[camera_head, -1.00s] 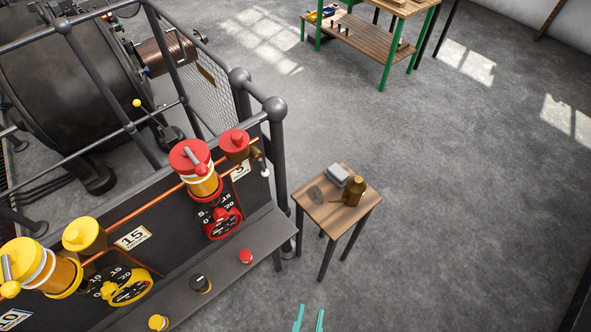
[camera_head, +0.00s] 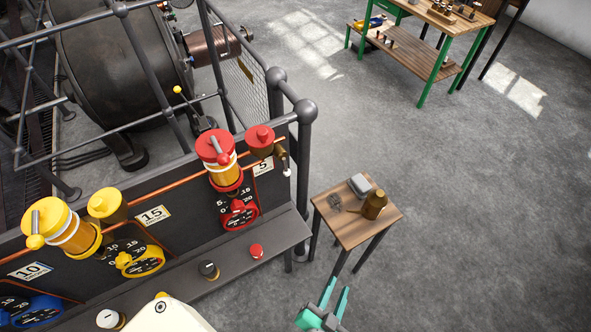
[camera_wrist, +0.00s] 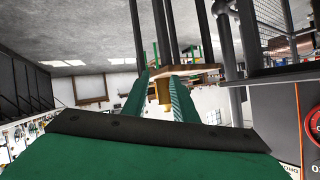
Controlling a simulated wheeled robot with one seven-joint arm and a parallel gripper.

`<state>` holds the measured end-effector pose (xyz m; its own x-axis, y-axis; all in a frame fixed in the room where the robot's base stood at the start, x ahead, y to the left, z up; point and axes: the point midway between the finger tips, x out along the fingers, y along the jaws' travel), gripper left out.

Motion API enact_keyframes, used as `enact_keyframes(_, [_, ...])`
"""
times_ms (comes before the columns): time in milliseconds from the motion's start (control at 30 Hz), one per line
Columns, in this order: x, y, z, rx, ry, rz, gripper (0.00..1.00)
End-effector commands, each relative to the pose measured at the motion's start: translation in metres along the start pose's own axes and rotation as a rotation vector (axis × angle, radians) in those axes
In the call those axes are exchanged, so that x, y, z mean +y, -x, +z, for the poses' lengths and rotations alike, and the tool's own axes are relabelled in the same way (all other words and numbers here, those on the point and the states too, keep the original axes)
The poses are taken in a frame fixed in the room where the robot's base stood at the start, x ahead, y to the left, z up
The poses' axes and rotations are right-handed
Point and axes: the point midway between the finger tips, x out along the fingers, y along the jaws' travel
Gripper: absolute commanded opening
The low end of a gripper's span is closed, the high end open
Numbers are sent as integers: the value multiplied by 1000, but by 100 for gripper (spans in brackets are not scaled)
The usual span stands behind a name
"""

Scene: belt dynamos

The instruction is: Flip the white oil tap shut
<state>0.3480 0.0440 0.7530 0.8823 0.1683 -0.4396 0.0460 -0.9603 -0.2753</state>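The white oil tap (camera_head: 287,172) is a small lever with a white tip. It hangs downward from the brass fitting under the small red-capped cup (camera_head: 261,141) at the right end of the dark panel. My gripper (camera_head: 336,291) has teal fingers spread apart with nothing between them. It is at the bottom of the head view, well below and to the right of the tap, on the near side of the small wooden stool. In the wrist view the fingers (camera_wrist: 159,82) are also apart. I cannot make out the tap there.
The panel carries a red oiler (camera_head: 222,172), yellow oilers and dials, with a ledge (camera_head: 282,238) in front. A dark railing post (camera_head: 304,150) stands beside the tap. Floor to the right is clear.

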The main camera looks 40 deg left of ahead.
Motion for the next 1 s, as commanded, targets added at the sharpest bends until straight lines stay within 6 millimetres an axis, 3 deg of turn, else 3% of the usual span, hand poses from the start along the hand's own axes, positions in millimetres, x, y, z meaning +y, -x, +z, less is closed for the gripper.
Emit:
enact_keyframes(33, [-8, -20, -5, -12, -15, -47, 26])
enact_keyframes(200, [-47, -70, -22, -65, -34, -242, 26])
enact_keyframes(333, [-82, -96, -47, -83, -17, -421, 26])
enact_keyframes(467, [-117, -109, -81, -81, 32, -620, 26])
enact_keyframes(600, [-150, -108, -123, -55, 119, -840, 26])
enact_keyframes(733, [-172, -95, -162, -14, 226, -1041, 26])
enact_keyframes(1000, [-189, -44, -232, 111, 509, -1431, 26])
